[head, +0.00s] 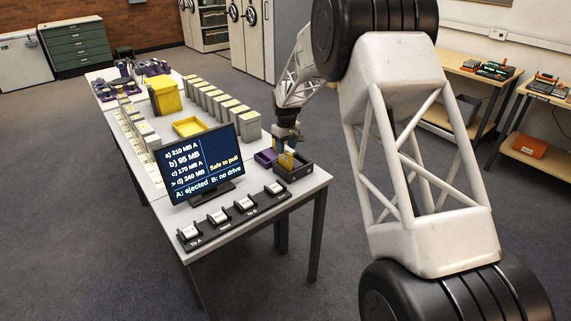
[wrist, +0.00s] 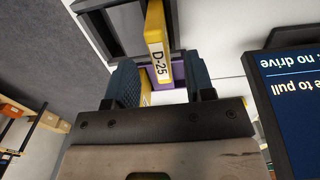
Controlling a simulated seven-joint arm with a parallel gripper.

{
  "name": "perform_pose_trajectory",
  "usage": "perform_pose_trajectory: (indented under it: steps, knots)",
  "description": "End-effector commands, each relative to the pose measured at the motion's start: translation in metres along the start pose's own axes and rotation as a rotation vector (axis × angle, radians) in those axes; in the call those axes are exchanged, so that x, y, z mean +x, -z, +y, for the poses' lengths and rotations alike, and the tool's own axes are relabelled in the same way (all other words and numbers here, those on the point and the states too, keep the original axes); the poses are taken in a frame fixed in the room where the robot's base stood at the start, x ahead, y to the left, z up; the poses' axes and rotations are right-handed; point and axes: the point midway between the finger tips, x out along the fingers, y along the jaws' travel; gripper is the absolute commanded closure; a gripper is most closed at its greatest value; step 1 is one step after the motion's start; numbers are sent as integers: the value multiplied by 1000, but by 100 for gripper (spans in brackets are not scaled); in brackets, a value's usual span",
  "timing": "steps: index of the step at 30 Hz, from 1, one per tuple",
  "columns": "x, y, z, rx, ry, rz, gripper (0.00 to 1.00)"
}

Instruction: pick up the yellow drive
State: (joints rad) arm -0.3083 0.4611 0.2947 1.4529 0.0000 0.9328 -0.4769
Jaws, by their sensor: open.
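The yellow drive (wrist: 156,40), labelled D-25, stands out of a black dock (head: 294,171) near the right edge of the table. The drive also shows in the head view (head: 287,161), just under my gripper (head: 287,146). In the wrist view my gripper (wrist: 162,80) is open, with one finger to the left and one to the right of the drive's line. Gaps show between the fingers and the drive, and I cannot tell whether either touches it. A screen (head: 201,164) reads "Safe to pull" and "A: ejected B: no drive".
A purple dock (head: 265,157) sits left of the black one. Several push buttons (head: 218,217) line the table's front. A yellow tray (head: 188,127), a yellow bin (head: 164,96) and rows of grey boxes (head: 222,103) stand farther back. The screen (wrist: 297,100) is close on the right in the wrist view.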

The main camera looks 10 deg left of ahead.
Motion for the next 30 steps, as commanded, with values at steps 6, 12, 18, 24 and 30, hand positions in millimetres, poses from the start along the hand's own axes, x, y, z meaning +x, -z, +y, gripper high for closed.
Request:
perform_pose_trajectory:
  steps: [6,12,18,24,30]
  knots:
    - [0,0,0,0,0,0,51]
    - [8,1,0,0,1,-2,51]
    - [29,3,1,0,1,-1,51]
    - [48,3,1,0,0,-1,51]
    - [52,3,1,0,0,0,51]
